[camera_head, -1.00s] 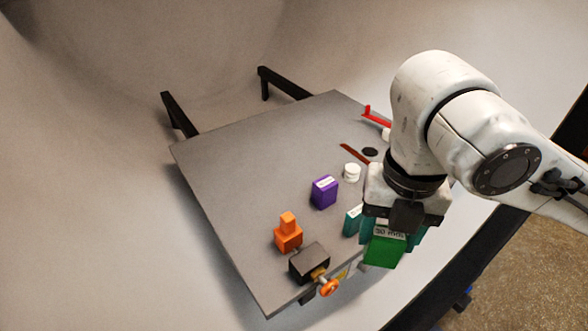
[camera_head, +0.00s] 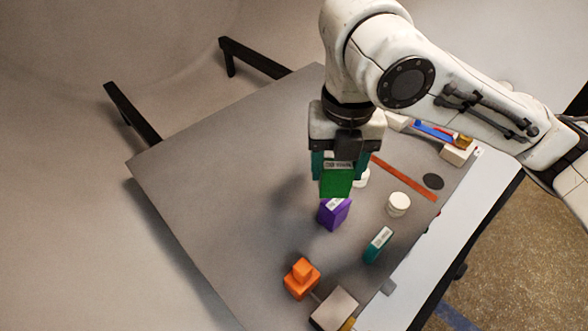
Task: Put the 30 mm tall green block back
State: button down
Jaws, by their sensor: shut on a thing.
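The green block (camera_head: 336,181), with a white label along its top edge, is held in my gripper (camera_head: 337,168). My gripper is shut on it and points down, with a teal finger showing at its left. The block appears above the grey table (camera_head: 215,185), and in the picture it overlaps the top of the purple block (camera_head: 333,213). I cannot tell from this view whether the two touch. The label's writing is too small to read surely.
A teal labelled block (camera_head: 377,245), white discs (camera_head: 398,204), a black disc (camera_head: 433,181) and a red-brown strip (camera_head: 405,178) lie to the right. An orange stepped piece (camera_head: 301,279) and a grey box (camera_head: 334,308) are near the front. The table's left part is clear.

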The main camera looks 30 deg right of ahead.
jog(key=w+f, duration=0.3)
jog(key=w+a+f, duration=0.1)
jog(key=w+f, duration=0.2)
jog(key=w, duration=0.1)
jog(key=w+f+b, duration=0.1)
jog(key=w+f, duration=0.2)
jog(key=shift+w+a, duration=0.3)
jog(key=shift+f, duration=1.3)
jog(key=shift+f, duration=0.2)
jog(key=shift+c, duration=1.6)
grip_release()
jog(key=shift+r, duration=0.1)
